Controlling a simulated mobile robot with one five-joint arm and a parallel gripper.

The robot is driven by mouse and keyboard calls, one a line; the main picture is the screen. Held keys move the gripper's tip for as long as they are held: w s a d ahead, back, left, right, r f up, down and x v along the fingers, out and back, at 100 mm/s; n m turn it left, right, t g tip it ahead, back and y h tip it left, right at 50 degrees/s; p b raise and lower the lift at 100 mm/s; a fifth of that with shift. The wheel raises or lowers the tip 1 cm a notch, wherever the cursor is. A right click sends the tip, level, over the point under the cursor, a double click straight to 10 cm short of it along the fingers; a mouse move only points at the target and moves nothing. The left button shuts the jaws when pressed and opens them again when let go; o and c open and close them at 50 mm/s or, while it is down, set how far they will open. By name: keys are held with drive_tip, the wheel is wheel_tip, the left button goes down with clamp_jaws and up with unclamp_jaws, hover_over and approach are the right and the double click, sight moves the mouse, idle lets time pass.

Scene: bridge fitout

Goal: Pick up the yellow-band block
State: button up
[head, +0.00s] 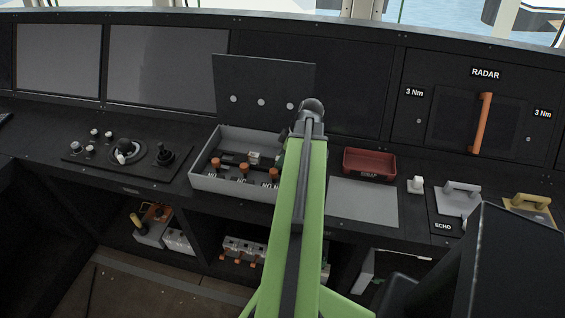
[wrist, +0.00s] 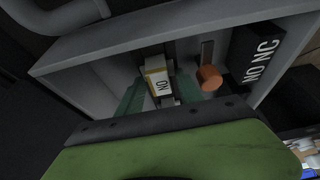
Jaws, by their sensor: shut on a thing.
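The yellow-band block (wrist: 157,76) is a small pale block with a yellow strip and the letters NO. In the wrist view it sits between the two teal fingers of my gripper (wrist: 161,92), which is shut on it. The block is inside the grey open box (wrist: 83,54), near its wall. I cannot tell whether it still touches the box. In the head view the box (head: 204,184) stands on the console with its dark lid raised, and my green arm hides most of my gripper and the held block.
An orange knob (wrist: 209,77) stands close right of the block, beside a dark NO NC label (wrist: 257,57). A red SCRAP tray (head: 369,165) and a bare grey plate (head: 362,202) lie right of my arm. Joysticks (head: 125,150) stand left of the box.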

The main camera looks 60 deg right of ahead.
clamp_jaws()
drive_tip(key=shift+r+p, duration=0.3)
drive_tip(key=p+v, duration=0.5)
drive_tip(key=shift+w+a+r, duration=0.15)
drive_tip(key=shift+w, duration=0.3)
drive_tip(key=s+d+r+p, duration=0.3)
drive_tip(key=s+r+p, duration=0.6)
drive_tip(key=s+r, duration=0.1)
drive_tip(key=shift+p, duration=0.4)
drive_tip(key=shift+s+f, duration=0.1)
